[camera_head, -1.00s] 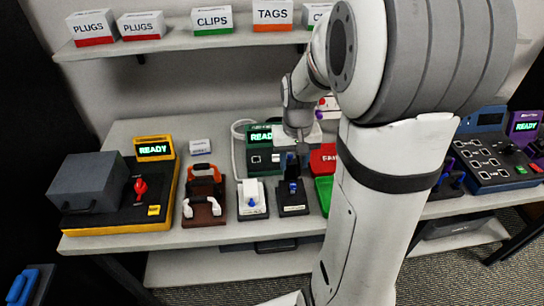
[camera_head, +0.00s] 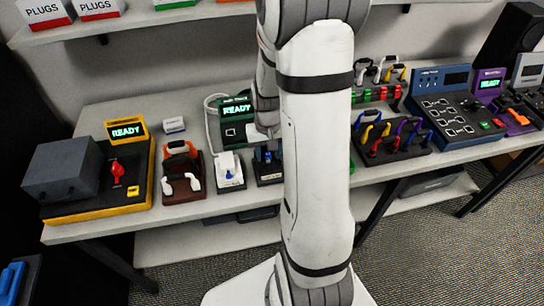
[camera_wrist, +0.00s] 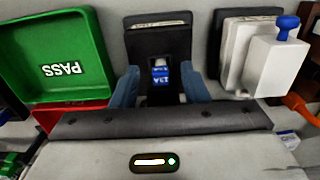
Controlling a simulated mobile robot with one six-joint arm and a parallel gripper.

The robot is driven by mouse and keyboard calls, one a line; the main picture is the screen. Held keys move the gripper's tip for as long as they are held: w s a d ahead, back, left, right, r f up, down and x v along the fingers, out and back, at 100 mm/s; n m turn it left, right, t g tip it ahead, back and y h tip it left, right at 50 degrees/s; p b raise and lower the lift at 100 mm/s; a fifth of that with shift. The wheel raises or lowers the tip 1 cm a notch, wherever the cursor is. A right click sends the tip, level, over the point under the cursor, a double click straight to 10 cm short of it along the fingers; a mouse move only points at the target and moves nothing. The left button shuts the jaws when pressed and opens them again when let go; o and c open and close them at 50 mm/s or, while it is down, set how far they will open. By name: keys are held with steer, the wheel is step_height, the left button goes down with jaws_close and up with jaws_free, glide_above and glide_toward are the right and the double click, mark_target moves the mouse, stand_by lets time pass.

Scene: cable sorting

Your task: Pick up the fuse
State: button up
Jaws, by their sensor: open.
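The fuse (camera_wrist: 160,72) is a small blue and white piece with a printed label. It sits in a black holder (camera_wrist: 158,36) in the wrist view. The holder also shows in the head view (camera_head: 267,178), partly behind my arm. My gripper (camera_wrist: 161,86) is open, with one blue finger on each side of the fuse. I cannot tell whether the fingers touch it. In the head view my gripper (camera_head: 269,143) is low over the holder, and the fuse is hard to make out there.
A white block with a blue knob (camera_wrist: 275,60) stands close beside the holder. A green PASS tray (camera_wrist: 50,50) lies on the other side, with a red tray (camera_wrist: 70,113) partly showing. A yellow-black READY station (camera_head: 98,195) and a brown cable rack (camera_head: 183,188) stand further left.

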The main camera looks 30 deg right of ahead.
mark_target(269, 154)
steer(key=shift+c, duration=0.3)
jaws_close()
step_height(269, 154, up, 13)
steer(key=p, duration=0.1)
stand_by(0.8)
